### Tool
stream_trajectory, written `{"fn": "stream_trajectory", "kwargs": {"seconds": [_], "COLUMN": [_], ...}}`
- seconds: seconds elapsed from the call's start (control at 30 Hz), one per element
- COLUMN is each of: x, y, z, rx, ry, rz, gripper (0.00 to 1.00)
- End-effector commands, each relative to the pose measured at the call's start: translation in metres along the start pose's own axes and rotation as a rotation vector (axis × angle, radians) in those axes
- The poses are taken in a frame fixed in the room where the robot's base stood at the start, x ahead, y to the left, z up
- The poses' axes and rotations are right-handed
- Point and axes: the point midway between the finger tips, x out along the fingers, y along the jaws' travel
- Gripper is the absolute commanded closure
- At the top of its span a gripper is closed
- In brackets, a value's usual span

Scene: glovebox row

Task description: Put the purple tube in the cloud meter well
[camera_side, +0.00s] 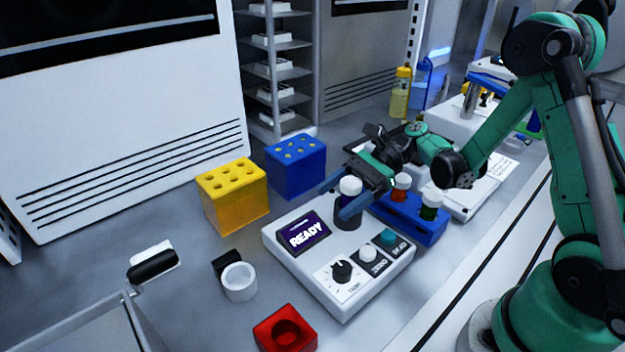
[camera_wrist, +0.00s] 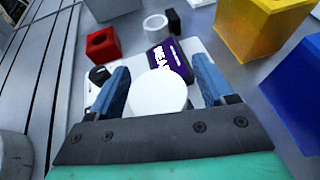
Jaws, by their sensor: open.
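The purple tube (camera_side: 345,201), with a white cap, stands upright in the dark round well (camera_side: 348,220) of the white cloud meter (camera_side: 283,252). Its lower part is hidden in the well. The meter's screen reads READY. My gripper (camera_side: 333,201) is open, with one blue finger on each side of the tube just below the cap. In the wrist view, the white cap (camera_wrist: 158,94) sits between the spread fingers of my gripper (camera_wrist: 160,70), and gaps show beside it. The meter's screen (camera_wrist: 168,58) lies just beyond.
A blue rack (camera_side: 425,228) behind the meter holds an orange tube (camera_side: 401,187) and a green tube (camera_side: 429,206). A yellow block (camera_side: 235,205) and a blue block (camera_side: 296,168) stand at the left. A red holder (camera_side: 285,330) and a white cup (camera_side: 239,284) lie in front.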

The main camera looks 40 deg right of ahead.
Motion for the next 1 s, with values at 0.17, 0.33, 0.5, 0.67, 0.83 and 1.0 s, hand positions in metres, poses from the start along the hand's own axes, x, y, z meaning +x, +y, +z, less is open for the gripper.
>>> {"fn": "stream_trajectory", "kwargs": {"seconds": [0.17,0.33,0.5,0.67,0.83,1.0], "x": [-0.013,-0.045,-0.069,-0.070,-0.052,-0.039], "y": [-0.001,-0.001,0.000,-0.001,0.001,0.011], "z": [0.002,0.002,0.003,0.009,0.024,0.034], "rx": [0.002,0.003,0.001,-0.055,-0.266,-0.569], "ry": [0.000,0.000,0.000,0.056,0.252,0.498], "rz": [-0.004,-0.006,-0.003,-0.006,-0.009,0.032], "gripper": [0.25,0.25,0.25,0.25,0.25,0.25]}}
